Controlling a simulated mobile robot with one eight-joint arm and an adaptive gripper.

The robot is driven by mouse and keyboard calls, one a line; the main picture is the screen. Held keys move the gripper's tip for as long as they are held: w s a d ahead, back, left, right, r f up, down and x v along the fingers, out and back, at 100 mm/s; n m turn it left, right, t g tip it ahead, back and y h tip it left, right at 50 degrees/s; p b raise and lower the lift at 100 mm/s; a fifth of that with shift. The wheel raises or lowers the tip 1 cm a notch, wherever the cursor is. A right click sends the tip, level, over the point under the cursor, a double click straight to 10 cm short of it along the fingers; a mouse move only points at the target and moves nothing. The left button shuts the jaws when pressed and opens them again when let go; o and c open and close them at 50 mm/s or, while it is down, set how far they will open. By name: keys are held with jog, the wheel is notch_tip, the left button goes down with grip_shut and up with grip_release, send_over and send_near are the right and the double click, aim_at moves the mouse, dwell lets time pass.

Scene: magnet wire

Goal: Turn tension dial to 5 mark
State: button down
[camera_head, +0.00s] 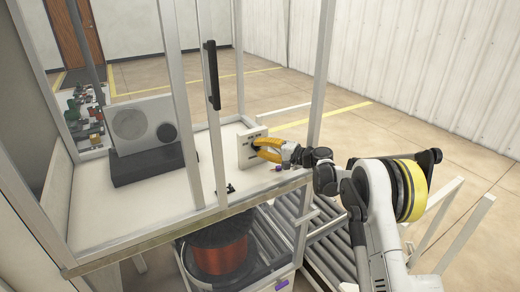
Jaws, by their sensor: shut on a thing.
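A small upright pale panel (245,147) with dark markings stands near the right end of the white cabinet shelf. My gripper (258,147), with yellow fingers, reaches in from the right and is at the panel's face. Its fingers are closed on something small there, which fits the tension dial. The dial itself is hidden behind the fingers, so its pointer and the 5 mark cannot be read.
A grey machine (146,127) with a round face and dark base stands left on the shelf. White frame posts, one with a black handle (211,75), rise close by. A copper wire spool (220,256) sits below, beside a roller conveyor (292,232). Small purple and dark items lie near the gripper.

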jog(key=shift+a, duration=0.1)
jog(key=c, duration=1.1)
grip_release()
jog(key=shift+a, duration=0.1)
jog(key=shift+o, duration=0.2)
jog(key=shift+s+d, duration=0.15)
jog(key=shift+d, duration=0.25)
jog(key=v, duration=1.1)
jog(key=shift+s+d, duration=0.1)
jog(key=shift+d, duration=0.05)
